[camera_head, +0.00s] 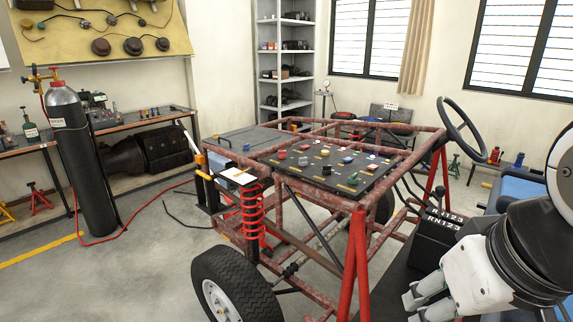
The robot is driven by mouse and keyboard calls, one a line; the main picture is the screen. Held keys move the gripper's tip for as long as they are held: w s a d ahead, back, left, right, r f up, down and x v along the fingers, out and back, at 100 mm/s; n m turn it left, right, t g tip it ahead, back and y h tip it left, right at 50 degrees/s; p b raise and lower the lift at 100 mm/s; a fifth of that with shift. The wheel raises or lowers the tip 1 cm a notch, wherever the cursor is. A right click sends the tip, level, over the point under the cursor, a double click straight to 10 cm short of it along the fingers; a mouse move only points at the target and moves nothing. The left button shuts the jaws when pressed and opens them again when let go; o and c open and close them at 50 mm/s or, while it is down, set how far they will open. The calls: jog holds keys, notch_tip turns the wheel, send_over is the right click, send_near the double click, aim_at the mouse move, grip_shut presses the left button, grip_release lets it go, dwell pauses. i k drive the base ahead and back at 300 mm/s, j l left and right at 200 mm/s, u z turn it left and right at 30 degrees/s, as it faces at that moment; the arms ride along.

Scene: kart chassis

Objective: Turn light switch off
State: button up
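A black control panel (335,184) lies on top of the kart frame. It carries several small coloured knobs, buttons and switches, among them a black block-shaped control (326,170), a blue one (347,159) and a red one (282,155). Which of them is the light switch cannot be told at this size. My gripper (408,308) is at the bottom right, to the right of and in front of the panel and well apart from it. Its two pale fingers look spread, with nothing seen between them. The lower finger is partly cut off by the picture edge.
The red kart chassis (357,255) has a front tyre (230,284) and a steering wheel (463,128). A black box marked RN123 (434,235) stands between my gripper and the frame. A gas cylinder (82,160) stands left. The floor at lower left is mostly clear.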

aim_at(327, 170)
jog(key=i, duration=1.15)
